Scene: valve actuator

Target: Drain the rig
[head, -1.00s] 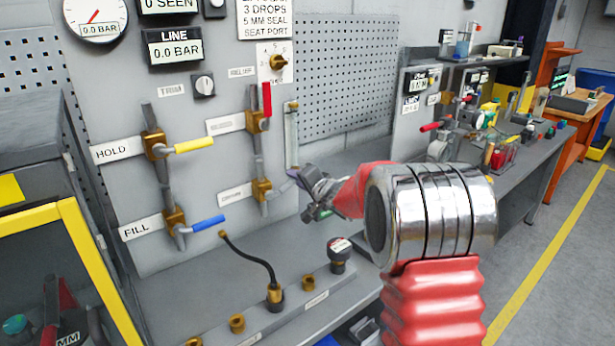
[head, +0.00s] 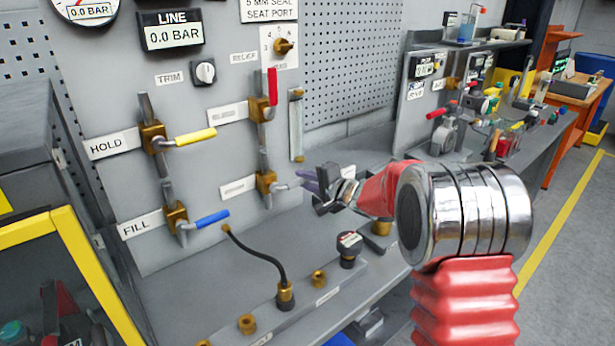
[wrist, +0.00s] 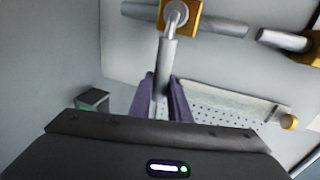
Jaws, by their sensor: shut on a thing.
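My gripper (head: 311,181) is at the lower right valve (head: 265,183) on the grey panel. Its purple fingers are shut on that valve's grey lever (wrist: 165,65), which points right from the brass body in the head view. In the wrist view the lever runs down between the two fingers (wrist: 160,100) from the brass body (wrist: 178,14). The FILL valve (head: 176,215) has a blue lever and the HOLD valve (head: 154,138) a yellow one, both pointing right. The upper right valve (head: 261,108) has a red lever pointing up. The line display (head: 173,32) reads 0.0 BAR.
A black hose (head: 262,256) runs to a brass fitting on the bench. A black knob (head: 348,249) stands below my gripper. A sight tube (head: 296,125) is mounted right of the valves. A yellow-framed case (head: 60,230) is at the left.

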